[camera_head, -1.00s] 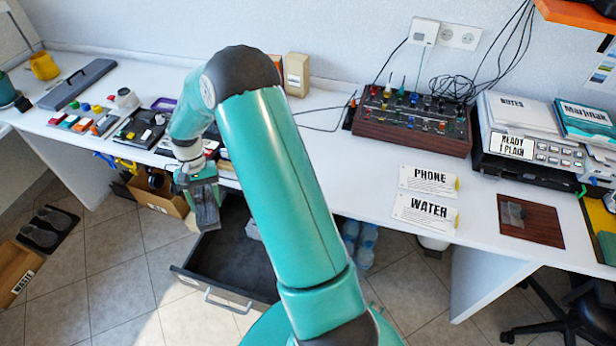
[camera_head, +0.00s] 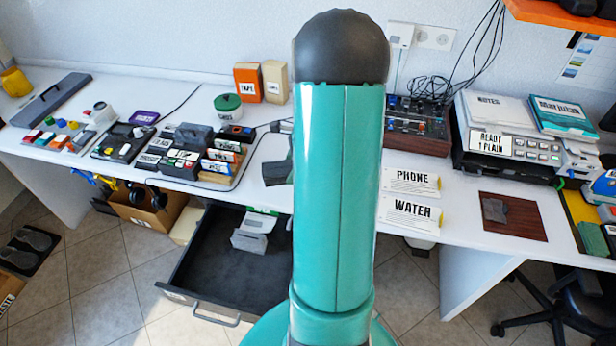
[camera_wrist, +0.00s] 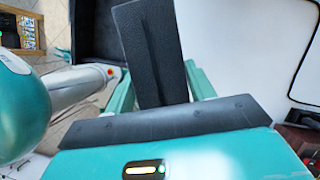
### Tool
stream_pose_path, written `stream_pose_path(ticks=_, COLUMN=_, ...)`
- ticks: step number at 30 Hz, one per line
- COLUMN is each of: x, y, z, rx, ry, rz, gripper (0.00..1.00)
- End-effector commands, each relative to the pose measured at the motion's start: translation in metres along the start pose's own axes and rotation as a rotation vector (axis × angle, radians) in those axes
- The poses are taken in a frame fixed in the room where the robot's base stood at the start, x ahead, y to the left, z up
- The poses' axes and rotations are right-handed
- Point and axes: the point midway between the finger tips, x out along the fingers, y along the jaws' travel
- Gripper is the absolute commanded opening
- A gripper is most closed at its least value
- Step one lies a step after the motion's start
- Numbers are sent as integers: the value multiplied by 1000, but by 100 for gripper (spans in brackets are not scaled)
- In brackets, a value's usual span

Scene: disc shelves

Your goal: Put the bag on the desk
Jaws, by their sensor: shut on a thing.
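My gripper (camera_head: 281,168) is mostly hidden behind my own arm in the head view, over the front part of the white desk (camera_head: 458,190). In the wrist view, my gripper (camera_wrist: 160,82) has a dark, flat, leathery thing (camera_wrist: 148,40) standing up between its teal fingers, and it is shut on this thing. The frames do not show clearly whether this dark thing is the bag. No other thing is plainly recognisable as the bag.
Small boxes (camera_head: 221,155) stand on a rack at left. A chair (camera_head: 560,310) is at lower right.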

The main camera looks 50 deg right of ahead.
Motion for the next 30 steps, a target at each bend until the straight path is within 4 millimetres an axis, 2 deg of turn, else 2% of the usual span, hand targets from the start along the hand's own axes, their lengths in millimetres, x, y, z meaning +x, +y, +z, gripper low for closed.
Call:
stream_pose_path(ticks=3, x=4, y=-19, z=-26, rx=1, ry=0, rz=1, gripper=27)
stream_pose_path(ticks=9, x=30, y=-37, z=-59, rx=-1, ry=-1, rz=4, gripper=27)
stream_pose_path(ticks=12, x=37, y=-44, z=-69, rx=-2, ry=0, rz=2, gripper=27)
stream_pose_path(ticks=18, x=46, y=-51, z=-81, rx=-2, ry=-1, rz=2, gripper=27)
stream_pose_path(ticks=24, x=71, y=-50, z=-90, rx=-3, ry=-1, rz=3, gripper=27)
stream_pose_path(ticks=30, x=72, y=-50, z=-91, rx=-5, ry=0, rz=1, gripper=27)
